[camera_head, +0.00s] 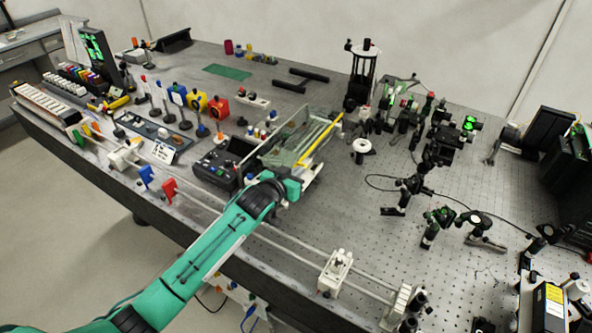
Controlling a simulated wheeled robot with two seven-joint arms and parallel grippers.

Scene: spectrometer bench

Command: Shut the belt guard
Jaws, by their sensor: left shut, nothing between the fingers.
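The belt guard looks to be the clear panelled cover (290,138) with a yellow edge strip (320,145), near the middle of the bench. A clear panel stands up at a slant, so the guard appears open. My left arm reaches in from the lower left. My left gripper (293,186) is shut and empty at the guard's near end. It overlaps the guard's lower part in the picture, and I cannot tell whether they touch. My gripper and wrist hide part of the guard's near side. My right gripper is out of view.
A dark control box (222,163) stands left of the guard. A rail with a white carriage (335,272) runs along the front edge. Optics mounts (412,190) and a white round piece (362,150) stand to the right. The perforated bench top (350,220) is clear right of my gripper.

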